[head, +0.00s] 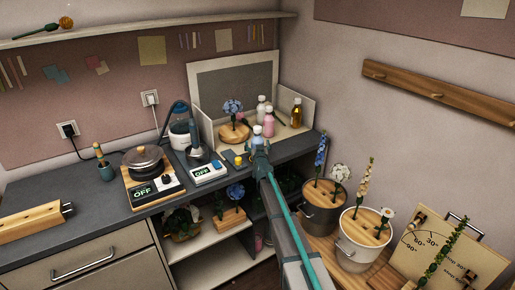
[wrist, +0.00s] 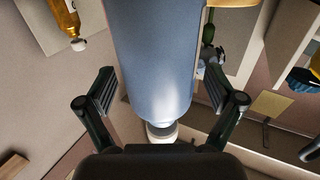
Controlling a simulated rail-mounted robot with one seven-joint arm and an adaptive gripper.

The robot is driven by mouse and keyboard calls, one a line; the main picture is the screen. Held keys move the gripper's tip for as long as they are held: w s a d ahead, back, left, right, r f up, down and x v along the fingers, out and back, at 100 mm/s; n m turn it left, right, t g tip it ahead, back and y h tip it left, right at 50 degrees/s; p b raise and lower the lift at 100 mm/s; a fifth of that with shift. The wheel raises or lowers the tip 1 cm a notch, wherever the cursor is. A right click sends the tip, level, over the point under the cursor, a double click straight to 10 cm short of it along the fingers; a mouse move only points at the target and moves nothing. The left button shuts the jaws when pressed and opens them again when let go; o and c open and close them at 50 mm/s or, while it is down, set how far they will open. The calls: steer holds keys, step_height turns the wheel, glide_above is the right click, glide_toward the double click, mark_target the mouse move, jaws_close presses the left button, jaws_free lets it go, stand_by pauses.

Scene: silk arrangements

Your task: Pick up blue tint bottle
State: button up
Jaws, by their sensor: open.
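The blue tint bottle (wrist: 152,62) fills the middle of the wrist view, its white cap (wrist: 162,132) toward the bottom of the picture. My gripper (wrist: 160,90) is open, with one finger on each side of the bottle. A gap shows at the left finger; the right finger is close to the bottle's edge, and I cannot tell whether it touches. In the head view, my gripper (head: 260,150) is at the right end of the counter, and the bottle's pale cap (head: 257,130) shows just above it. Most of the bottle is hidden there by my gripper.
A pink bottle (head: 269,122), a white bottle (head: 262,106) and an amber bottle (head: 296,112) stand behind, inside the panelled corner. A blue flower on a wooden base (head: 234,133) is to the left. A scale (head: 207,171) lies left of my gripper. Flower buckets (head: 361,240) stand right.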

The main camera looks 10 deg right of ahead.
steer(key=shift+c, duration=0.3)
steer(key=c, duration=1.5)
steer(key=shift+o, duration=0.2)
steer(key=shift+r, duration=0.1)
